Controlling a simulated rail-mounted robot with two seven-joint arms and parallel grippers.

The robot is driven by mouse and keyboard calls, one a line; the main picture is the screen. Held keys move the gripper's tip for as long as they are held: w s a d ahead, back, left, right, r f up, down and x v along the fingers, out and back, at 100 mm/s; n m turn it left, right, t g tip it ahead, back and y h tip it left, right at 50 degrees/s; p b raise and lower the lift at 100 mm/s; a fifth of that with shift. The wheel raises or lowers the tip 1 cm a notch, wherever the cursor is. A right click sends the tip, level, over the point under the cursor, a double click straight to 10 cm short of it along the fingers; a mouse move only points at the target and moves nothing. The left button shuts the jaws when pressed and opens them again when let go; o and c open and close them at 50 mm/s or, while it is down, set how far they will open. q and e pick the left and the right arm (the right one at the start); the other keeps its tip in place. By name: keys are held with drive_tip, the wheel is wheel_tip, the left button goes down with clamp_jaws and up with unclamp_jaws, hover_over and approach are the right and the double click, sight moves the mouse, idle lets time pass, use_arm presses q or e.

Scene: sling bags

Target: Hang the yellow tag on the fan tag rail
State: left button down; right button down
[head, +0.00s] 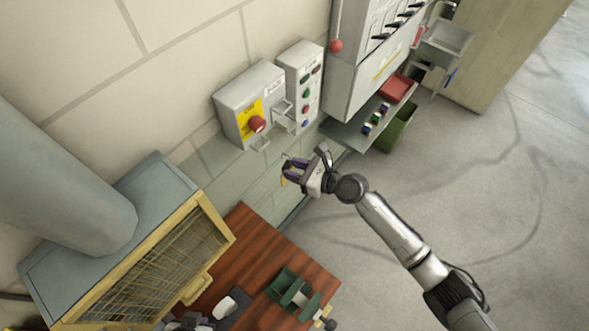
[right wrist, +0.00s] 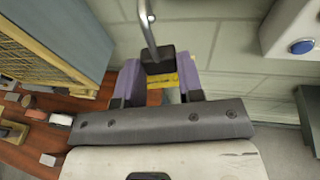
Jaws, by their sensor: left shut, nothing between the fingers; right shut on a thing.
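My right gripper (head: 290,172) is in front of the wall, below and right of the grey control box. In the right wrist view its purple-padded fingers (right wrist: 160,82) are shut on a yellow piece (right wrist: 188,73), which I take to be the yellow tag. A black block with a bent metal rod (right wrist: 148,25) rises beside it; whether it belongs to the tag is unclear. In the head view only a sliver of yellow shows at the fingers. My left gripper (head: 188,322) is low at the picture's bottom edge, partly cut off. I cannot pick out the fan tag rail with certainty.
A grey box with a red knob (head: 256,124) and a button panel (head: 304,88) are on the wall. A fan housing with a yellow guard (head: 218,232) stands at left. A wooden table (head: 262,242) carries a green holder (head: 290,288). Open floor lies at right.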

sight(286, 163)
idle(0.3)
drive_tip(key=shift+a+r+p, duration=0.1)
drive_tip(key=shift+p, duration=0.35)
drive_tip(key=shift+w+a, duration=0.15)
drive_tip(key=shift+a, duration=0.05)
drive_tip(key=shift+w+a, duration=0.7)
drive_tip(key=shift+w+a+b, duration=0.4)
drive_tip(key=shift+w+a, duration=0.25)
drive_tip(key=shift+w, duration=0.05)
drive_tip(key=shift+p, duration=0.3)
idle(0.4)
